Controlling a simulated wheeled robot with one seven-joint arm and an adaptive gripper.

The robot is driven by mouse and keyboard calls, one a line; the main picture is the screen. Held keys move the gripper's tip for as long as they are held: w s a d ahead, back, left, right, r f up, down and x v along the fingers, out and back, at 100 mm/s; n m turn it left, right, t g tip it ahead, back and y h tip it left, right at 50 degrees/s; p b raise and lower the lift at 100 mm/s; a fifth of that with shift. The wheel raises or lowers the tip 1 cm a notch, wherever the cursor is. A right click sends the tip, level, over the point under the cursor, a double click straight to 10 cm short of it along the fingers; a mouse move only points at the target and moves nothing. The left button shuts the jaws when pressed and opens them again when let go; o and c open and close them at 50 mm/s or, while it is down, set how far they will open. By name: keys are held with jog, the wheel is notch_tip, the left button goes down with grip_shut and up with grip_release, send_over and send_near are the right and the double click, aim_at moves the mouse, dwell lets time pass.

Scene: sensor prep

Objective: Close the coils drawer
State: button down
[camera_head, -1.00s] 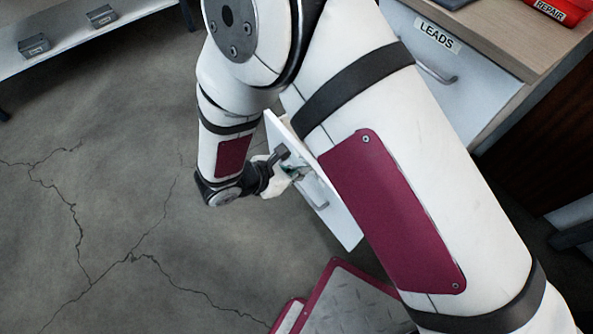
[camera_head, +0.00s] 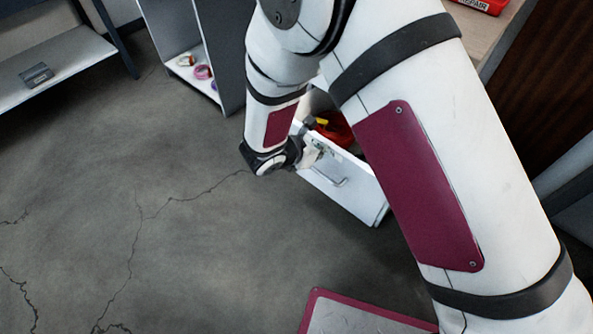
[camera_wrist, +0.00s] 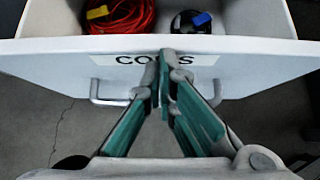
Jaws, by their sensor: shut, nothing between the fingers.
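The coils drawer (camera_head: 335,186) is open below the bench, with its white front and bar handle partly behind my arm in the head view. In the wrist view, the drawer front (camera_wrist: 255,66) spans the picture. Its label (camera_wrist: 204,59) is partly covered by my fingers. My gripper (camera_wrist: 168,62) is shut and empty, its fingertips at the front's upper part, above the handle (camera_wrist: 103,92). I cannot tell whether they touch it. In the head view my gripper (camera_head: 311,150) is at the drawer front's left part. A red coil (camera_wrist: 122,16) and a dark coil (camera_wrist: 190,20) lie inside.
A shelf unit (camera_head: 228,70) with small rolls stands behind, left of the drawer. A low grey shelf (camera_head: 60,72) stands at the far left. The bench top (camera_head: 488,35) holds a red repair box (camera_head: 484,4). The floor left of the drawer is clear.

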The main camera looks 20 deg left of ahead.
jog(key=w+d+b, duration=0.1)
jog(key=w+d, duration=0.3)
jog(key=w, duration=0.7)
jog(key=shift+w+d+b, duration=0.15)
jog(key=shift+d+b, duration=0.2)
